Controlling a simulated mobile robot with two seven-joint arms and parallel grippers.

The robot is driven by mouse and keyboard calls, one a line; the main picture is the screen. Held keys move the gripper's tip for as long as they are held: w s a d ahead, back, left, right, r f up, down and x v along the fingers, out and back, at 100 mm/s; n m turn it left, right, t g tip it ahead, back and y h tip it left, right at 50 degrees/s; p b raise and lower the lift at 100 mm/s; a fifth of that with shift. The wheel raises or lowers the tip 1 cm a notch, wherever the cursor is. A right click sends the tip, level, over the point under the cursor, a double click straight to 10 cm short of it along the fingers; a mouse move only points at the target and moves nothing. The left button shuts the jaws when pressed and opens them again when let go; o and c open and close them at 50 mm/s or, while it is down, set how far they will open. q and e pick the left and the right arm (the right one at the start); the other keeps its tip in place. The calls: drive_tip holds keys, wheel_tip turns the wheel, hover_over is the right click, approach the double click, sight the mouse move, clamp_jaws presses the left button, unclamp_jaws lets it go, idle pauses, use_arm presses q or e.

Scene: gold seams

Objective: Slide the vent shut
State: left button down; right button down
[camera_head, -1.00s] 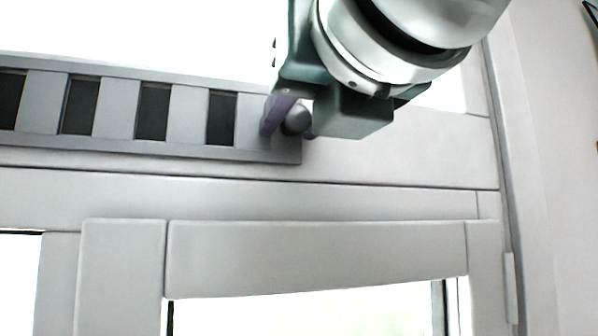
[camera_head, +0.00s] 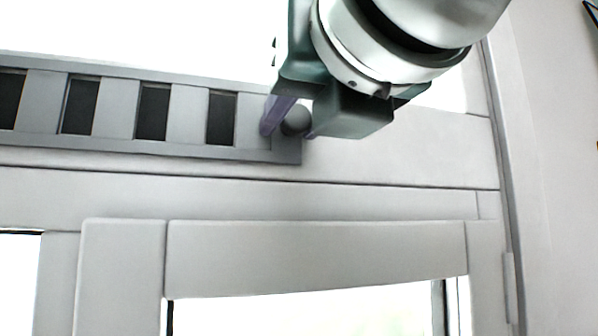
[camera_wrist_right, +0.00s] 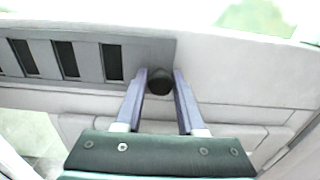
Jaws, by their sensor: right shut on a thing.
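The vent (camera_head: 190,147) is a long grey strip on the upper window frame, with several dark open slots (camera_head: 152,111) between lighter slats. Dark slots also show in the right wrist view (camera_wrist_right: 67,60). A round dark grey knob (camera_head: 296,120) sits at the vent's right end; it also shows in the right wrist view (camera_wrist_right: 160,81). My right gripper (camera_head: 287,132) is at the knob, with one purple finger on each side of it. In the right wrist view the fingers (camera_wrist_right: 160,76) close around the knob. My left gripper is not in view.
Below the vent is a pale window frame (camera_head: 315,255) with bright glass under it. A vertical frame edge and a hinge (camera_head: 510,287) stand at the right. The frame face right of the knob is bare.

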sight(251, 129)
drive_tip(key=shift+w+d, duration=0.1)
drive_tip(key=shift+s+a+b, duration=0.3)
drive_tip(key=shift+a, duration=0.55)
drive_tip(key=shift+s+a+b, duration=0.25)
drive_tip(key=shift+a, duration=0.6)
drive_tip(key=c, duration=0.6)
unclamp_jaws()
drive_tip(key=shift+a, duration=0.1)
